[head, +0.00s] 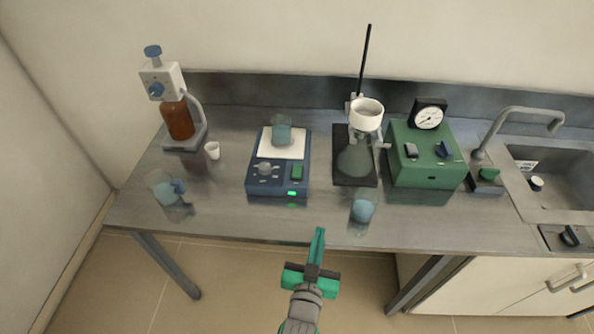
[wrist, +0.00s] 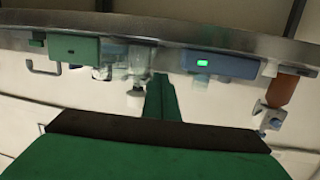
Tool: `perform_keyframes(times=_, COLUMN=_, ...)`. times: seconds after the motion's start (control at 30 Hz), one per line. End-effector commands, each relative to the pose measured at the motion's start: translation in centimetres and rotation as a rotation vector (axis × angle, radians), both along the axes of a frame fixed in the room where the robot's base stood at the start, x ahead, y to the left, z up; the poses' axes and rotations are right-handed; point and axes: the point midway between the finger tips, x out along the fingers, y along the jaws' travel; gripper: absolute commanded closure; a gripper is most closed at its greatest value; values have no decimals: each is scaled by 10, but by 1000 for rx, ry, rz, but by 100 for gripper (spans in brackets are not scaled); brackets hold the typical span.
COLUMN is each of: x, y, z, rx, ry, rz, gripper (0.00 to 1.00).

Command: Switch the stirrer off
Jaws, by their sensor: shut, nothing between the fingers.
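The stirrer (head: 261,190) is a blue box with a white top plate, left of the bench's middle in the head view. A small blue-grey vessel (head: 281,131) stands on its plate. Its front has a grey knob (head: 265,169), a green switch (head: 297,172) and a lit green light. The stirrer also shows in the wrist view (wrist: 228,66), upside down, with the light glowing. My gripper (head: 319,240) is green, shut and empty, in front of the bench edge, below and right of the stirrer and apart from it. It also shows in the wrist view (wrist: 161,88).
A flask (head: 355,160) on a stand, a green box with a gauge (head: 427,172) and a sink (head: 560,185) are to the right. A bottle dispenser (head: 177,120) and white cup (head: 212,150) are left.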

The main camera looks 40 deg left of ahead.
Motion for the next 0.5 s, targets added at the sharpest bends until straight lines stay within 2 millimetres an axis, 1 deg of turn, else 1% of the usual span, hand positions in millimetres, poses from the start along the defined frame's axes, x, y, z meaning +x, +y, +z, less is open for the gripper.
perform_keyframes(times=0.03, x=8, y=14, z=11, rx=3, ry=-11, rz=19, gripper=100)
perform_keyframes(times=0.2, x=28, y=54, z=37, rx=4, ry=-24, rz=73, gripper=100)
perform_keyframes(times=0.3, x=35, y=75, z=53, rx=5, ry=-31, rz=100, gripper=100)
perform_keyframes(times=0.4, x=40, y=92, z=66, rx=4, ry=-35, rz=121, gripper=100)
perform_keyframes(times=0.5, x=43, y=105, z=76, rx=4, ry=-38, rz=136, gripper=100)
